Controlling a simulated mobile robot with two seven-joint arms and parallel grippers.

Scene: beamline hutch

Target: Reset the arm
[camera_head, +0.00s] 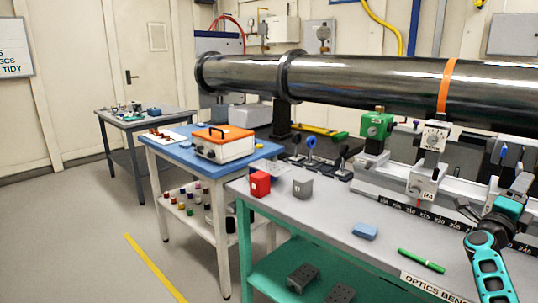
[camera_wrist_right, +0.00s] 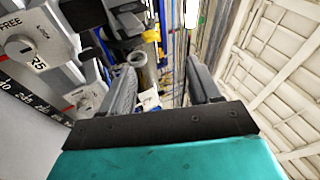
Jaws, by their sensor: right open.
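My right arm, with teal and dark links, comes in at the lower right of the head view and is raised beside the optics bench (camera_head: 320,220). Its gripper (camera_head: 508,178) is near the right edge, in front of the rail. In the right wrist view the gripper (camera_wrist_right: 163,85) has its two grey fingers wide apart with nothing between them. The wrist camera looks along the bench hardware toward the wall and white ceiling. My left arm and gripper are not in view.
A carriage (camera_head: 427,170) marked R4 stands on the rail under the long dark beam pipe (camera_head: 360,85). Floor at left is clear.

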